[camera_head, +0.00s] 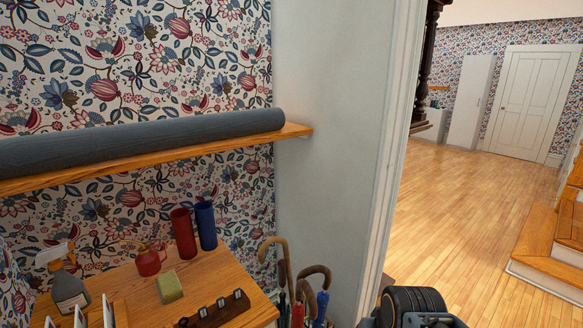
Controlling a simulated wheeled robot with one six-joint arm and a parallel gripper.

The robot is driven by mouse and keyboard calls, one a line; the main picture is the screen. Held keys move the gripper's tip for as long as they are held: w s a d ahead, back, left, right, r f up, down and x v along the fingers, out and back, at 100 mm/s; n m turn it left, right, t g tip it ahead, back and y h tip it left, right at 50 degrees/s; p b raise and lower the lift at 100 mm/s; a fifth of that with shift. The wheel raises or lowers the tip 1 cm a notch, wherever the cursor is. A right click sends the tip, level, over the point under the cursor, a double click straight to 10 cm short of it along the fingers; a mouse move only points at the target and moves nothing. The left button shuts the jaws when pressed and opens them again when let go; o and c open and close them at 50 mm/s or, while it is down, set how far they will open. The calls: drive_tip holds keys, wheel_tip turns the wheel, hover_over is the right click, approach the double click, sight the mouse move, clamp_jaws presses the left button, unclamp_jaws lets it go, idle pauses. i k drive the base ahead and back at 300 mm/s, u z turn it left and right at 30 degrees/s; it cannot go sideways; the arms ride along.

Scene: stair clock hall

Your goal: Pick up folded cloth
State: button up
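A small yellow-green block (169,287) lies on the wooden table (232,275) at the lower left. It could be a folded cloth or a sponge; I cannot tell which at this size. No other thing in view looks like a folded cloth. A dark, rounded part of my own arm shows at the bottom edge, right of the middle. My gripper's fingers are not in view.
Near the block stand a red oil can (149,260), red cylinder (184,233), blue cylinder (206,225), spray bottle (68,288) and dark rack (213,310). Above is a shelf (290,132) with a grey roll (140,140). Canes (314,285) stand right. Floor (460,200) beyond is open.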

sight(169, 284)
drive_tip(key=u, duration=0.45)
drive_tip(key=k, duration=0.55)
drive_tip(key=u, duration=0.9)
drive_tip(key=i, duration=1.25)
drive_tip(key=z, duration=0.4)
